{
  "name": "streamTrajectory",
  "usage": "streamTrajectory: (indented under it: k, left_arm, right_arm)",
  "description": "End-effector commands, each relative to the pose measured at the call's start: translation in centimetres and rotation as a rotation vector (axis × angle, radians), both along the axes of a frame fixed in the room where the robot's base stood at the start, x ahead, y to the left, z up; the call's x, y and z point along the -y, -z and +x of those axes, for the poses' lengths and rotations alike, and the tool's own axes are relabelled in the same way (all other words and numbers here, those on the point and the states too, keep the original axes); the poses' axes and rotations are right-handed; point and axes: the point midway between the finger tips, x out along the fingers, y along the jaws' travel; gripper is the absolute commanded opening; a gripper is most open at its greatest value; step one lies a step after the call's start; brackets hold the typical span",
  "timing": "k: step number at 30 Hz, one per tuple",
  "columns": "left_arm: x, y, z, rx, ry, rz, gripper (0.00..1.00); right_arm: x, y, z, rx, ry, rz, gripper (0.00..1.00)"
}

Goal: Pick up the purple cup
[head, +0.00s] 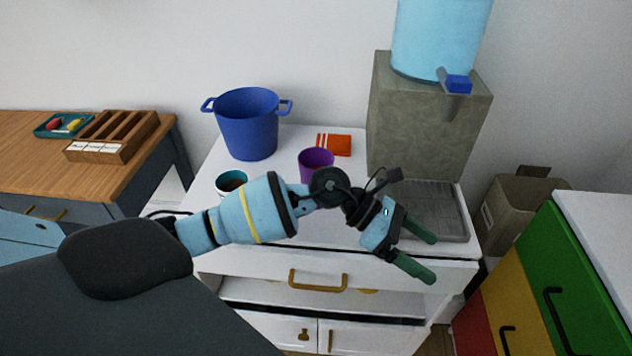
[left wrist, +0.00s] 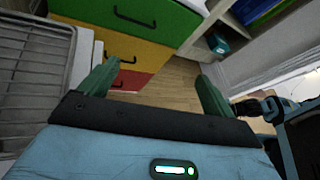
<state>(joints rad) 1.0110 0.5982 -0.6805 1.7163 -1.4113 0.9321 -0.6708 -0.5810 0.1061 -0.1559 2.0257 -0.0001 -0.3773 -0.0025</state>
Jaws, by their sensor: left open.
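The purple cup (head: 315,163) stands on the white cabinet top (head: 291,147), in front of an orange packet and right of the blue pot. My left arm crosses in front of it and hides its lower right part. My left gripper (head: 418,250) is open and empty, over the cabinet's front right edge, to the right of the cup and nearer to me. In the left wrist view the green fingers (left wrist: 155,85) are apart with nothing between them, and the cup does not show. My right gripper is not in view.
A blue pot (head: 249,124), a teal-rimmed cup (head: 231,182) and an orange packet (head: 334,145) stand near the cup. A stone dispenser base (head: 405,120) with a drip tray (head: 437,208) is on the right. A coloured drawer unit (head: 545,270) stands far right.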

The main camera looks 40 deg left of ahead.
Motion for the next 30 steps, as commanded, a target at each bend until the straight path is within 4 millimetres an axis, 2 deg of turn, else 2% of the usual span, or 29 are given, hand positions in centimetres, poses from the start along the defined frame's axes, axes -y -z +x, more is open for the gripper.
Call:
streamTrajectory:
  k: [1,5,7,12,15,18,21,26,30]
  left_arm:
    - [-1.7,0.2,1.1,0.049,0.045,0.12,0.89]
    - [-7.2,0.8,3.2,0.126,0.158,0.443,0.89]
    - [-10.9,0.5,4.3,0.141,0.205,0.618,0.89]
    - [-20.2,-2.3,6.1,0.105,0.266,0.979,0.89]
    - [-24.0,-4.1,6.3,0.062,0.278,1.109,0.89]
    - [-26.3,-5.4,6.3,0.028,0.281,1.185,0.89]
    - [-27.3,-6.0,6.2,0.009,0.284,1.217,0.89]
    - [-27.5,-6.0,6.1,0.005,0.285,1.225,0.89]
    - [-27.4,-5.0,6.1,0.002,0.287,1.222,0.89]
  right_arm:
    - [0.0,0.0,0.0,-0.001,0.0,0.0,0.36]
    - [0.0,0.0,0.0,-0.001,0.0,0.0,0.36]
    - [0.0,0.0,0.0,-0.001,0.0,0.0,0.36]
    - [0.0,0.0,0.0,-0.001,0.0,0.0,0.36]
    - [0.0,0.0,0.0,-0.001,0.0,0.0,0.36]
    - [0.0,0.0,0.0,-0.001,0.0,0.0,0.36]
    - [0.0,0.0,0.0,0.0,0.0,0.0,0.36]
    - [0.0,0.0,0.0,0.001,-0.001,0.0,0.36]
    - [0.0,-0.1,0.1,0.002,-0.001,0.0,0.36]
